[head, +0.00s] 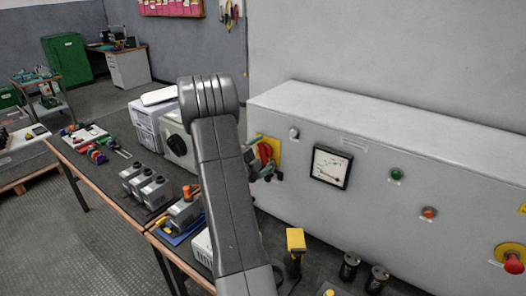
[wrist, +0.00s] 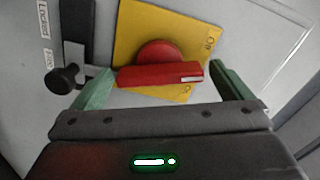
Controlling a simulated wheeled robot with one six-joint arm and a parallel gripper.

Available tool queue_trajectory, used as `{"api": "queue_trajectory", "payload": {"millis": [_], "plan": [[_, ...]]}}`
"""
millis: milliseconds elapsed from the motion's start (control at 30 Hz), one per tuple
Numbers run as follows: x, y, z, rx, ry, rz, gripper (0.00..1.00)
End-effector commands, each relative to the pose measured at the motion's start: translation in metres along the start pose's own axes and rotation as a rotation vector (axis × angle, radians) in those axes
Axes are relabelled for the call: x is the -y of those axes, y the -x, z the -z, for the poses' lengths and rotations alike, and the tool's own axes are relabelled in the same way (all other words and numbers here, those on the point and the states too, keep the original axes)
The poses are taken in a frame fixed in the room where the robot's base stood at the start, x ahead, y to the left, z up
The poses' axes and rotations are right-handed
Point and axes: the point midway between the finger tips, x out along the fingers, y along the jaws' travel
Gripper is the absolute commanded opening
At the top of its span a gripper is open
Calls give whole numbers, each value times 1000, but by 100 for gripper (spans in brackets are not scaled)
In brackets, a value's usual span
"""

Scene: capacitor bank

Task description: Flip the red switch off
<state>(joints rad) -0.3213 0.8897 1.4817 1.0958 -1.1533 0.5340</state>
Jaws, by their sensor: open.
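The red switch (wrist: 160,72) sits on a yellow plate (wrist: 190,30) on the grey cabinet front in the wrist view. Its red bar lies nearly level in that picture, slightly tilted, over a round red hub. In the head view the red switch (head: 265,152) shows partly, beside my arm, on its yellow plate. My gripper (wrist: 158,84) is open, with one green finger at each end of the red bar. The bar appears between the fingers; I cannot tell whether they touch it. In the head view my arm partly hides the gripper.
A black knob latch (wrist: 65,78) with labels is left of the switch in the wrist view. The cabinet (head: 380,150) also carries a meter (head: 331,167), a green button (head: 396,174) and a red emergency button (head: 513,264). A yellow-topped tool (head: 296,242) stands on the bench below.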

Motion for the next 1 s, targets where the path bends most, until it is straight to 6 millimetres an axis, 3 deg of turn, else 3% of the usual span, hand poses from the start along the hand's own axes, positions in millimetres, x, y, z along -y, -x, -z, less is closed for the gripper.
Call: {"api": "queue_trajectory", "payload": {"millis": [400,633,1000], "plan": [[0,-8,0,0,0,0,96],[0,-8,0,0,0,0,53],[-3,-8,-1,0,152,1,54]]}}
